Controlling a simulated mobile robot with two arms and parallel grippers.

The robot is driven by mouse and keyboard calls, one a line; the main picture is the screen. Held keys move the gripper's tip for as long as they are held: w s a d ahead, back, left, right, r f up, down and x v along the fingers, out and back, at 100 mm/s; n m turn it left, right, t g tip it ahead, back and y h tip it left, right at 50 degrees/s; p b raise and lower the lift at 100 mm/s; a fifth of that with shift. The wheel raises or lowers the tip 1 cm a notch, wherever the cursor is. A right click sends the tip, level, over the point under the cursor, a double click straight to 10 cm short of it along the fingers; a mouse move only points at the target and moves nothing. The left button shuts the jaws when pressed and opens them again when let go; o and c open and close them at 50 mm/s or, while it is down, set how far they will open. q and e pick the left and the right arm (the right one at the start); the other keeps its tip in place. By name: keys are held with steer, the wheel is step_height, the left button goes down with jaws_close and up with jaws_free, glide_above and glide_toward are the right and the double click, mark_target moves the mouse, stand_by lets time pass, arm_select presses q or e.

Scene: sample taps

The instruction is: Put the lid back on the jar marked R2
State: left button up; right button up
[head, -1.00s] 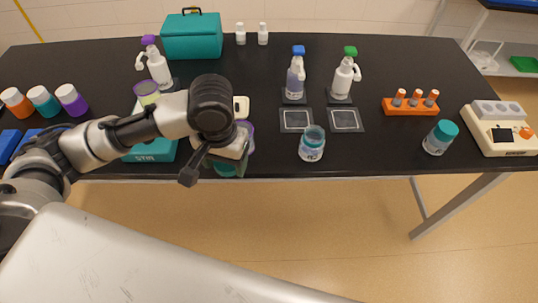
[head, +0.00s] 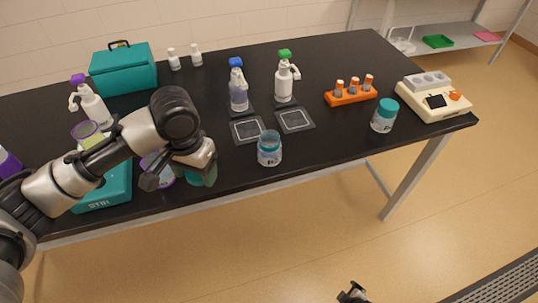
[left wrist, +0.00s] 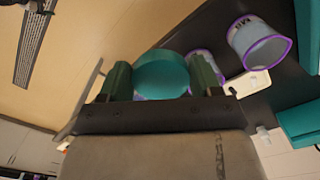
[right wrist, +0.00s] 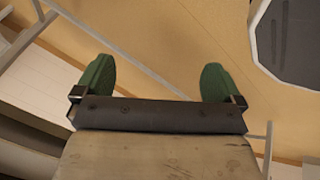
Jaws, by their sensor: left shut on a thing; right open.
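My left gripper (left wrist: 160,85) is shut on a teal lid (left wrist: 162,75), with one green finger on each side of it. In the head view the left gripper (head: 198,175) is near the table's front edge, left of an open clear jar (head: 269,148) with a teal rim. The lid is mostly hidden by the gripper there. Another jar with a teal lid on (head: 384,116) stands to the right. The jar labels are too small to read surely. My right gripper (right wrist: 157,85) is open and empty, over the floor.
The black table (head: 320,140) is clear around the open jar's front and right. Behind it are two dark pads (head: 295,120) and spray bottles (head: 284,80). An orange rack (head: 350,95) and a cream device (head: 433,97) stand right. A teal box (head: 105,190) and purple-rimmed containers are near my left arm.

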steer(key=w+a+r+n+t+y+b, duration=0.1)
steer(key=w+r+n+t, duration=0.15)
steer(key=w, duration=0.45)
steer(key=w+a+r+n+t+b, duration=0.1)
steer(key=w+r+n, duration=0.3)
steer(key=w, duration=0.3)
steer(key=n+t+y+b, duration=0.6)
steer(key=n+y, duration=0.5)
steer(key=n, duration=1.7)
glide_toward(277, 153)
steer(key=r+g+b, duration=0.1)
steer(key=g, duration=0.1)
arm_select(q)
steer(key=w+d+r+m, duration=0.1)
steer(key=w+d+m, duration=1.3)
steer(key=w, duration=0.3)
steer(key=shift+w+d+r+m, duration=0.2)
steer(key=shift+d+r+m, duration=0.1)
steer(key=shift+r+m, duration=0.15)
arm_select(e)
steer(key=shift+w+r+t, duration=0.1)
steer(key=shift+w+t, duration=0.1)
steer(key=shift+t, duration=0.05)
steer(key=x, duration=1.2)
steer(key=shift+w+d, duration=0.1)
steer(key=shift+d, duration=0.05)
steer(key=shift+c, duration=0.5)
